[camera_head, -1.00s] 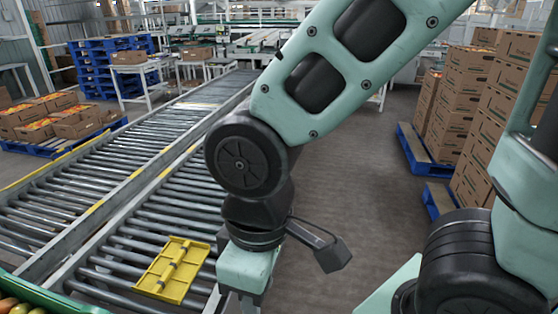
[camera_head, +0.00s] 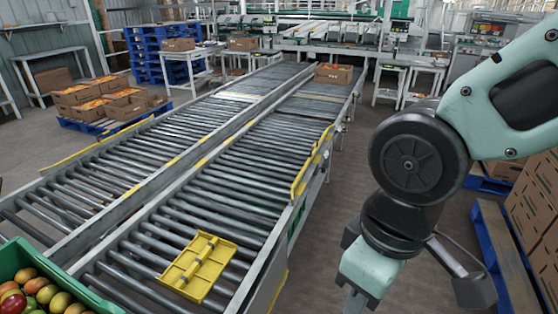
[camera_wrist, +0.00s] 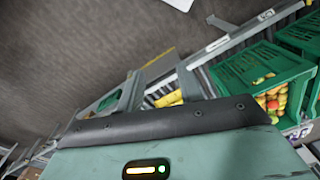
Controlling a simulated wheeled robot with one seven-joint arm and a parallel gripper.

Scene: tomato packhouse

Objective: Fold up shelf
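A yellow panel (camera_head: 198,266) with a raised bar across its middle lies flat at the near end of the right roller conveyor; I cannot tell if this is the shelf. A longer yellow strip (camera_head: 314,162) stands along that conveyor's right edge. My gripper (camera_head: 358,300) hangs to the right of the conveyor, apart from both yellow parts. Its fingertips are below the head picture. The wrist view shows a dark-edged teal housing with a lit indicator across the bottom, and no clear pair of fingers.
Two roller conveyors (camera_head: 225,195) run side by side into the distance. A carton (camera_head: 334,74) sits far down the right one. Stacked cartons (camera_head: 535,205) and a blue pallet (camera_head: 500,255) stand at right. Grey floor is open at left.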

